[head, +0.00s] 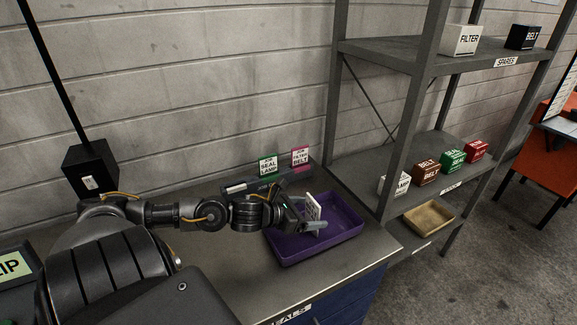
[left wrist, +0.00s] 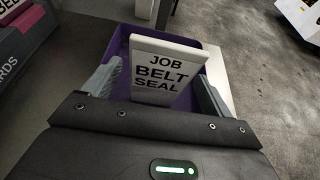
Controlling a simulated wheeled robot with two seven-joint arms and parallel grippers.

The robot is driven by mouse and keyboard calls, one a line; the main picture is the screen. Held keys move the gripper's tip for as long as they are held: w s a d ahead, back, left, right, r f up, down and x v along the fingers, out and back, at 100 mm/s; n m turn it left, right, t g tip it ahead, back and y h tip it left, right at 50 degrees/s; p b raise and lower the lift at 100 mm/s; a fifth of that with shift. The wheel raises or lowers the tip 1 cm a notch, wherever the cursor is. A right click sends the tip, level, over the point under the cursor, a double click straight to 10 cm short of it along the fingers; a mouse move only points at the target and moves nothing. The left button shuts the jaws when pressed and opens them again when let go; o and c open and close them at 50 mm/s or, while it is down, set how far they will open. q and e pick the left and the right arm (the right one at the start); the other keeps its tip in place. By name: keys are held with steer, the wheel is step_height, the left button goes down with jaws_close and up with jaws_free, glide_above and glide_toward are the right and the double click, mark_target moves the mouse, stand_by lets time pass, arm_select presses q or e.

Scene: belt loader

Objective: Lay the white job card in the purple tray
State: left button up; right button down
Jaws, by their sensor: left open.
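The white job card (head: 314,204) stands on edge, tilted, at the purple tray (head: 347,238). In the left wrist view the card (left wrist: 165,70) reads "JOB BELT SEAL", and the purple tray (left wrist: 117,42) shows behind and around it. My left gripper (head: 309,220) is over the tray. Its fingers (left wrist: 158,90) are open on either side of the card, with a gap clearest on the left. Whether the card's lower edge rests on the tray floor is hidden. My right gripper is not in view.
A dark rack (head: 252,186) with a green-edged card (head: 268,165) and a pink-edged card (head: 300,157) stands behind the tray on the bench. A grey shelf (head: 395,50) with labelled boxes rises at the right. Bare bench top (head: 245,285) lies in front of the tray.

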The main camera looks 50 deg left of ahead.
mark_target(311, 212)
arm_select(q)
steer(key=v, duration=0.4)
steer(key=shift+f, duration=0.15)
steer(key=shift+p+v, duration=0.85)
steer(key=shift+v, duration=1.7)
steer(key=shift+d, duration=0.1)
